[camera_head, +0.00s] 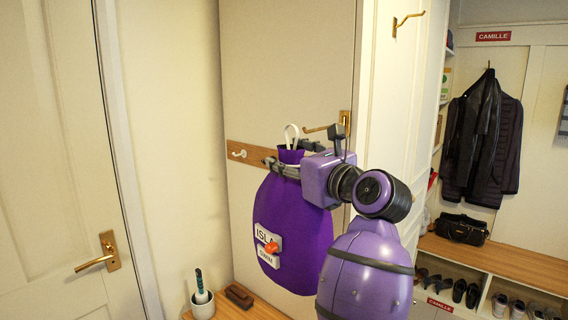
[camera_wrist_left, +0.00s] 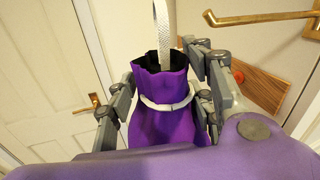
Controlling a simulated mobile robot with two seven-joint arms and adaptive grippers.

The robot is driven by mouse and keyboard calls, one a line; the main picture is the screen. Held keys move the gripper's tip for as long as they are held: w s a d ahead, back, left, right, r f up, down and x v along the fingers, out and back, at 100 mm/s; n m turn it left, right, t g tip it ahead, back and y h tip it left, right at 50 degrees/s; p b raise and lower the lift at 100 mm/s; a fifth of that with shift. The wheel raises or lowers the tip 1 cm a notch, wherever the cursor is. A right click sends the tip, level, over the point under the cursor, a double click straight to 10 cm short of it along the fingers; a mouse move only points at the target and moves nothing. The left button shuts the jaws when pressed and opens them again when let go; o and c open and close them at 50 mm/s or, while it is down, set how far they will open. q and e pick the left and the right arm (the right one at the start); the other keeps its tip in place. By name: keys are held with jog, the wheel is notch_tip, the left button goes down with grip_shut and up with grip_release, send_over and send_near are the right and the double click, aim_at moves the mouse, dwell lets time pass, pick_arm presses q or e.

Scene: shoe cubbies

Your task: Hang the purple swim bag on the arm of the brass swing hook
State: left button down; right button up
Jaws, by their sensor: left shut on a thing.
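The purple swim bag (camera_head: 292,225) hangs upright below my left gripper (camera_head: 284,168), with a name label and an orange patch on its front. My left gripper is shut on the bag's neck, which also shows between the fingers in the left wrist view (camera_wrist_left: 165,82). The bag's white cord loop (camera_head: 291,132) stands up above the neck. A brass hook arm (camera_head: 318,128) reaches left from its plate, its tip just right of the loop. The arm also shows in the left wrist view (camera_wrist_left: 262,18), apart from the loop. My right gripper is not in view.
A second brass hook (camera_head: 408,19) is higher up on the white panel. A wooden rail with a white peg (camera_head: 238,154) is behind the bag. A cup with a brush (camera_head: 202,303) and a brown block (camera_head: 239,296) sit on the bench below. Coats (camera_head: 483,135) hang far right.

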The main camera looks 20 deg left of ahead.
pick_arm(q)
jog(key=shift+w+d+b, duration=0.2)
jog(key=shift+w+d, duration=0.1)
jog(key=shift+w, duration=0.55)
jog(key=shift+w+d+b, duration=0.15)
jog(key=shift+w+d, duration=0.15)
jog(key=shift+w, duration=0.5)
jog(key=shift+w+d+b, duration=0.2)
jog(key=shift+w+d, duration=0.1)
jog(key=shift+w, duration=0.55)
jog(key=shift+w+d+f+b, duration=0.25)
jog(key=shift+w+f+b, duration=0.05)
jog(key=shift+w+f, duration=0.25)
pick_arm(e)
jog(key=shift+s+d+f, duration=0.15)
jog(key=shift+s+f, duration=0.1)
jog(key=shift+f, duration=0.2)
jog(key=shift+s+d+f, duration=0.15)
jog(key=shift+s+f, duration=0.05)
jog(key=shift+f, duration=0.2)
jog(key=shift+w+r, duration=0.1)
pick_arm(q)
jog(key=c, duration=0.8)
grip_release()
jog(key=shift+o, duration=0.2)
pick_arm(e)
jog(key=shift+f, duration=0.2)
pick_arm(q)
jog(key=shift+f, duration=0.15)
